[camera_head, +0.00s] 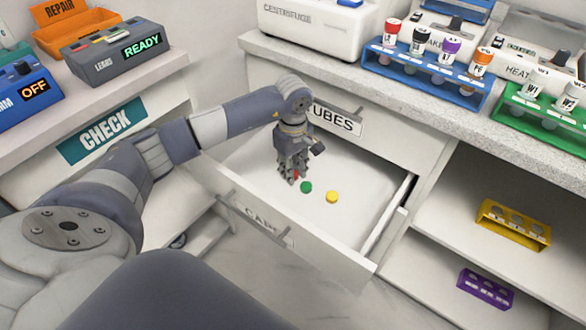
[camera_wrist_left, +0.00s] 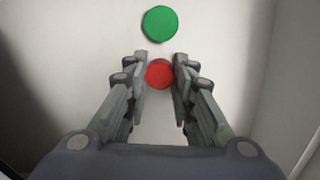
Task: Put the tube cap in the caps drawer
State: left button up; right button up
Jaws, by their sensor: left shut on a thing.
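My left gripper (camera_head: 291,178) reaches down into the open caps drawer (camera_head: 262,160). It is shut on a red tube cap (camera_wrist_left: 159,74), which sits between the fingertips (camera_wrist_left: 160,80) in the left wrist view. The cap is at or close to the drawer floor; I cannot tell whether it touches. A green cap (camera_head: 306,187) and a yellow cap (camera_head: 332,197) lie on the drawer floor to the right of the gripper. The green cap also shows just beyond the fingertips in the left wrist view (camera_wrist_left: 160,23). My right gripper is not in view.
The tubes drawer (camera_head: 337,120) above is closed. On the counter stand a centrifuge (camera_head: 315,25), a blue rack (camera_head: 425,75) with capped tubes and a green rack (camera_head: 540,118). Yellow (camera_head: 513,223) and purple (camera_head: 485,289) racks sit on shelves at right. The drawer floor has free room.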

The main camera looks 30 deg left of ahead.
pick_arm(q)
jog(key=shift+f, duration=0.1)
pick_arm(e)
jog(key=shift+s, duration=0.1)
pick_arm(q)
jog(key=o, duration=0.7)
jog(key=shift+c, duration=0.2)
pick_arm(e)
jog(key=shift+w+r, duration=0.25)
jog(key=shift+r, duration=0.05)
pick_arm(q)
jog(key=shift+r, duration=0.2)
notch_tip(320, 180, up, 12)
jog(key=p, duration=0.1)
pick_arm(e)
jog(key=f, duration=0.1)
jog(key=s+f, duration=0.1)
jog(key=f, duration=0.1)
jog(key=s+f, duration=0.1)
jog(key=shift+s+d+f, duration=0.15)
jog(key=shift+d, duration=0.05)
